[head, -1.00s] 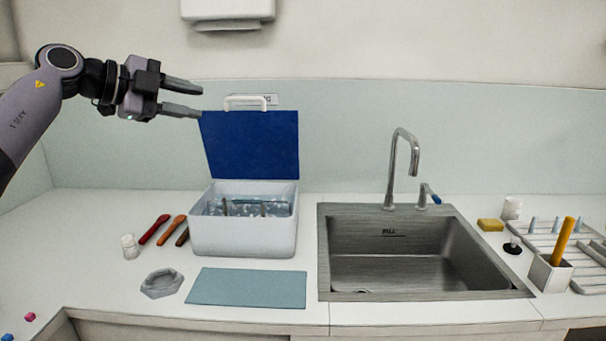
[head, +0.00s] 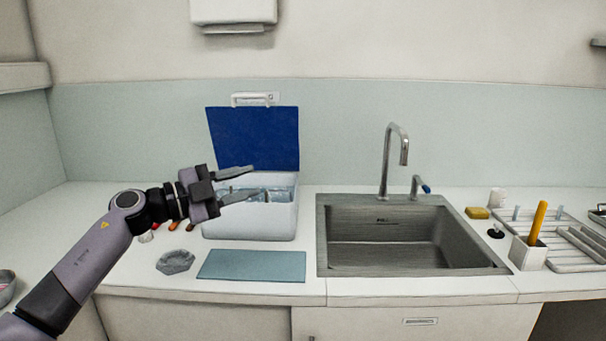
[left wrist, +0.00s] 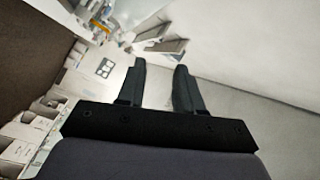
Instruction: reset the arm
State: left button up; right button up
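My left gripper (head: 246,184) is in front of the white box on the counter in the head view. Its two fingers are apart with nothing visible between them. In the left wrist view its two dark fingers (left wrist: 160,88) are also apart and empty, with a wall and floor beyond. My left arm comes in from the lower left and hides part of the counter and the coloured handles. My right gripper is in neither view.
The white box (head: 250,222) has its blue lid (head: 253,138) raised. A blue-grey mat (head: 252,265) and a grey hexagonal dish (head: 175,262) lie in front. A steel sink (head: 400,272) with a tap (head: 387,160) is right, beside a drying rack (head: 575,250).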

pick_arm(q)
jog(key=s+a+f+n+t+y, duration=0.25)
jog(key=s+f+n, duration=0.3)
jog(key=f, duration=0.45)
jog(key=s+a+f+n+t+y, duration=0.1)
jog(key=s+f+n+t+y, duration=0.25)
jog(key=f+n, duration=0.4)
jog(key=s+a+f+n+t+y, duration=0.15)
jog(key=s+f+n+y, duration=0.35)
jog(key=f, duration=0.7)
jog(key=s+a+f+n+g+y, duration=0.1)
jog(key=s+a+f+g, duration=0.1)
jog(key=s+f, duration=0.5)
jog(key=s+a+f+n+g+y, duration=0.2)
jog(key=s+f+g, duration=0.2)
jog(key=s, duration=1.1)
notch_tip(320, 180, down, 3)
jog(key=shift+n, duration=0.3)
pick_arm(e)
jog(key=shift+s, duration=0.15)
